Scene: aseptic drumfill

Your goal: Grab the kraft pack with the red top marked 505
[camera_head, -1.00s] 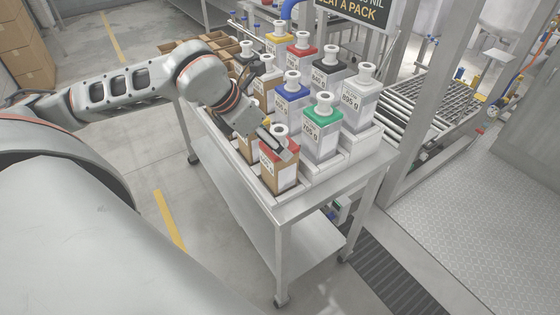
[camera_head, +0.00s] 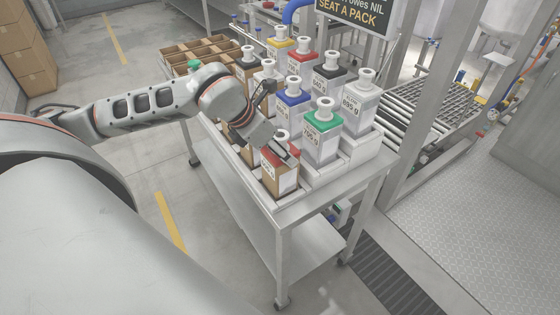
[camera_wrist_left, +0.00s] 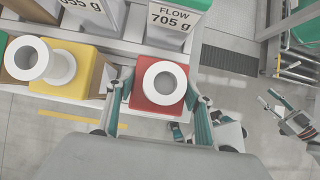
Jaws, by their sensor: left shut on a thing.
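The kraft pack with the red top (camera_head: 281,178) stands upright at the near end of the cart, with a white label too small to read. In the left wrist view its red top and round white neck (camera_wrist_left: 163,86) show from above. My left gripper (camera_head: 284,147) is shut on this pack, one finger on each side of the red top. The pack still appears seated in its place on the cart. My right gripper (camera_wrist_left: 285,113) appears in the left wrist view at the right, open and empty, away from the packs; it is out of the head view.
A green-topped 705 g pack (camera_head: 321,137) stands close behind. A yellow-topped kraft pack (camera_wrist_left: 68,75) is beside the held one. Several other packs fill the cart (camera_head: 300,208). A roller conveyor (camera_head: 428,108) and hanging sign (camera_head: 352,12) lie beyond.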

